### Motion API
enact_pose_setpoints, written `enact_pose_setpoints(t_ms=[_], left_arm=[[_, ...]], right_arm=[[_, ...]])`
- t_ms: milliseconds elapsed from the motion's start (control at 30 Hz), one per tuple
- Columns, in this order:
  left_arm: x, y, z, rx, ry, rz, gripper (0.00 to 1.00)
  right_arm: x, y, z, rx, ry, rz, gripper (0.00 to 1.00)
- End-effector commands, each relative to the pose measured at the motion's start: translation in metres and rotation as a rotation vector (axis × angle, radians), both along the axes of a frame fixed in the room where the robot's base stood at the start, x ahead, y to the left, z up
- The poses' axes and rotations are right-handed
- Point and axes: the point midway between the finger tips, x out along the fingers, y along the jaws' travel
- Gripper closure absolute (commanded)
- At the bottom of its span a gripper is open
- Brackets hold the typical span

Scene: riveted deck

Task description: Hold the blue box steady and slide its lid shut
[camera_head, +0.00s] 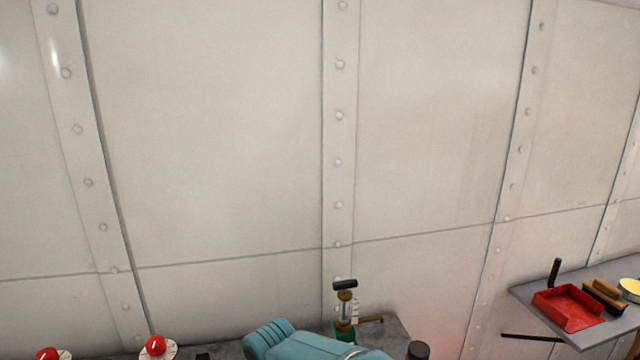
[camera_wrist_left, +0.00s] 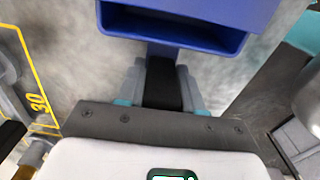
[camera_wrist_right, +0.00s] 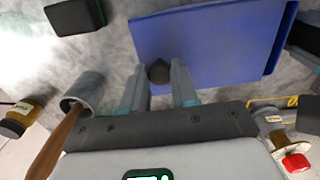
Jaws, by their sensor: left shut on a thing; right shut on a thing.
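The blue box (camera_wrist_left: 185,48) is at the top of the left wrist view, with a hollow opening in the side facing the camera. My left gripper (camera_wrist_left: 165,82) is shut on a dark block that reaches toward the box below that opening. In the right wrist view a flat blue panel (camera_wrist_right: 215,40), which looks like the lid, covers what lies beneath it. My right gripper (camera_wrist_right: 160,78) is shut on a small dark round knob (camera_wrist_right: 159,71) at the panel's near edge. The head view shows neither the box nor my grippers.
In the right wrist view a mallet (camera_wrist_right: 82,92), a black block (camera_wrist_right: 75,16) and a yellow jar (camera_wrist_right: 20,114) lie left of the box. The head view shows a riveted wall (camera_head: 230,130), red domes (camera_head: 155,346), a green-based brass device (camera_head: 345,312) and a red tray (camera_head: 568,307).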

Motion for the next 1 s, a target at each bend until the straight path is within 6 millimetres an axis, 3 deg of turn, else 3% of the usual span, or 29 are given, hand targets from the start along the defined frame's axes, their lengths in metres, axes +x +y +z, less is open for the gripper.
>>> enact_pose_setpoints(t_ms=[767,800,867,900,1000], left_arm=[[-0.003,-0.001,-0.004,-0.003,0.012,-0.003,1.0],[-0.003,-0.001,-0.004,-0.003,0.012,-0.003,1.0],[-0.003,-0.001,-0.004,-0.003,0.012,-0.003,1.0],[-0.003,-0.001,-0.004,-0.003,0.012,-0.002,1.0],[-0.003,-0.001,-0.004,-0.003,0.012,-0.002,1.0]], right_arm=[[-0.006,0.02,0.0,0.003,-0.002,0.001,1.0],[-0.006,0.02,0.0,0.003,-0.002,0.0,0.68],[-0.006,0.02,0.0,0.003,-0.002,0.0,0.49],[-0.006,0.02,0.0,0.003,-0.002,0.0,0.42],[-0.006,0.019,0.0,0.002,-0.002,0.0,0.42]])
